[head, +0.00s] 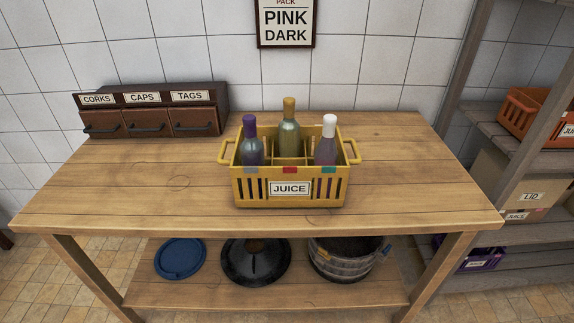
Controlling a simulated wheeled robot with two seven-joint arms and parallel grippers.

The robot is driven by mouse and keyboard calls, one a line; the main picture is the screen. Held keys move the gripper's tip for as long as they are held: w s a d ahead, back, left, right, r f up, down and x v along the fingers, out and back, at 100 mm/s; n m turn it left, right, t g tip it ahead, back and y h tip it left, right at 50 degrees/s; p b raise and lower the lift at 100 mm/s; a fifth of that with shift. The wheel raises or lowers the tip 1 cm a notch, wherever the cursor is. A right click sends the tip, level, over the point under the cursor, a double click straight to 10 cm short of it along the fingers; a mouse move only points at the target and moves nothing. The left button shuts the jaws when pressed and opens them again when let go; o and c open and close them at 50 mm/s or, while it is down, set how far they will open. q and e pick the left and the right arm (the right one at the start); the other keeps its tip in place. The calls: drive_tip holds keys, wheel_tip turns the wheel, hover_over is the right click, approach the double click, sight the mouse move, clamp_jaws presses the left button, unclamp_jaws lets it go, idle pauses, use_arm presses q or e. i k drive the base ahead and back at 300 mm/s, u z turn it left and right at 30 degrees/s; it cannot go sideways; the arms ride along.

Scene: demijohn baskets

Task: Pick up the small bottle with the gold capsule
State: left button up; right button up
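A small bottle with a gold capsule (289,119) stands upright in the yellow crate labelled JUICE (237,194). It is in the middle, set further back than the other two bottles, and its lower part is hidden by the crate. To its left is a bottle with a purple capsule (251,146), and to its right a bottle with a white capsule (326,149). The crate stands on the wooden table with a handle at each side. Neither of my grippers is in the head view.
The wooden table (120,195) is clear around the crate. A drawer box (148,97) labelled CORKS, CAPS and TAGS stands at the back left. Below are a blue lid (180,258), a black lid (256,264) and a tub (343,262). A shelf (473,114) stands at the right.

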sight(289, 128)
drive_tip(key=u, duration=0.05)
drive_tip(key=k, duration=0.7)
drive_tip(key=z, duration=0.7)
drive_tip(key=i, duration=1.6)
drive_tip(key=u, duration=0.85)
